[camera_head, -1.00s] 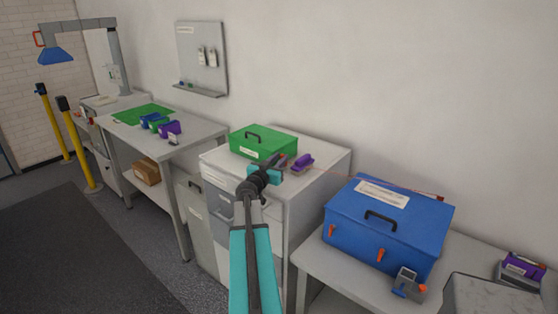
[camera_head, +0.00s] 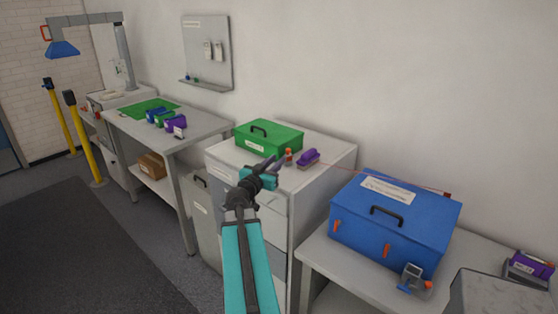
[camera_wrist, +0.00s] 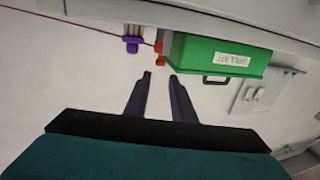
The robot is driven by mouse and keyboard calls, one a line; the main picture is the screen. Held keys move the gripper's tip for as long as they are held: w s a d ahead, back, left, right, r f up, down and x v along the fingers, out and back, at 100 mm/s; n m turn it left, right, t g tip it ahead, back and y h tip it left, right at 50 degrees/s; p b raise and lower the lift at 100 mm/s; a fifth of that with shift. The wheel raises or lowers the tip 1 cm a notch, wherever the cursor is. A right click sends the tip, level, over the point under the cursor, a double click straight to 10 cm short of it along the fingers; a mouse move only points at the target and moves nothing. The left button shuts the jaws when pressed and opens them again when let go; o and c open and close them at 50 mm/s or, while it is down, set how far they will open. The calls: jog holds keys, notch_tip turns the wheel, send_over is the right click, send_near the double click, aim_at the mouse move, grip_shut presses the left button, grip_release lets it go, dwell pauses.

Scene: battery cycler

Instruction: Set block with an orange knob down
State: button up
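A small block with an orange knob (camera_head: 289,157) stands on top of the white cabinet (camera_head: 322,154), between the green box and a purple block. In the wrist view the orange-knobbed block (camera_wrist: 159,52) shows beside the green box, beyond my fingertips. My gripper (camera_head: 271,162) is just in front of and left of it in the head view. In the wrist view my gripper (camera_wrist: 160,77) has its two fingers apart with nothing between them. The fingers do not appear to touch the block.
The green spill kit box (camera_head: 268,138) and purple block (camera_head: 308,157) are close to the block. A blue box (camera_head: 395,222) is on the right bench, with a grey block with an orange knob (camera_head: 413,274) in front. A thin red line runs behind the cabinet items.

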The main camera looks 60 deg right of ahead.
jog(key=shift+a, duration=2)
